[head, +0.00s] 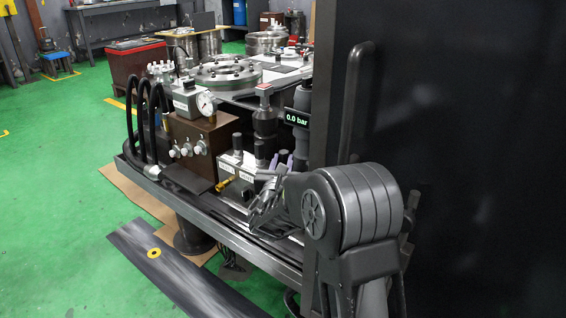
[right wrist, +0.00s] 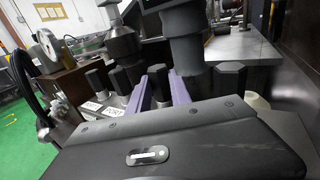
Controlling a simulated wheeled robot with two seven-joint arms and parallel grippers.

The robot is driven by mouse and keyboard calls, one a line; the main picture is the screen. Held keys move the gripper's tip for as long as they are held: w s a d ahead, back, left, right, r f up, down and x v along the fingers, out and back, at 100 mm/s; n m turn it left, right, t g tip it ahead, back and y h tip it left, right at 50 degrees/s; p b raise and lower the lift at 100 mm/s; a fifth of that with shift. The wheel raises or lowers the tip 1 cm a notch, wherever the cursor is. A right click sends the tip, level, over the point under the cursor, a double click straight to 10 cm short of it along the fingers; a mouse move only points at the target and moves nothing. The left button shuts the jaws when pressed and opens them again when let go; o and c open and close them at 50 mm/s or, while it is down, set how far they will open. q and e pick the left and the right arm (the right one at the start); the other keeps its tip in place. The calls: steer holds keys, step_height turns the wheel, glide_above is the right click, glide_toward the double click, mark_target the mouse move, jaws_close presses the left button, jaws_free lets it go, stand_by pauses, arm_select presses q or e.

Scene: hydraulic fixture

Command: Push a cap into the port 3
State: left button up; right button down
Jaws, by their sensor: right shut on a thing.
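My right gripper (head: 282,163) has purple fingers and is shut on a black cap (head: 283,155) at the right end of the metal port block (head: 233,182). Other black caps (head: 237,141) stand upright on the block, and some show left of the fingers in the right wrist view (right wrist: 96,79). My left gripper is not in view.
A dark valve column (head: 264,115) and a gauge reading 0.0 bar (head: 298,118) stand close behind the fingers. A brown box with knobs (head: 198,140) and black hoses (head: 140,110) are to the left. A large dark panel (head: 450,90) fills the right side.

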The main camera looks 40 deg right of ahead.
steer(key=shift+f, duration=0.2)
steer(key=c, duration=1.1)
jaws_free()
steer(key=shift+s+a+r, duration=0.1)
steer(key=shift+s+a, duration=0.05)
steer(key=shift+a, duration=0.05)
steer(key=p+v, duration=0.2)
steer(key=v, duration=0.5)
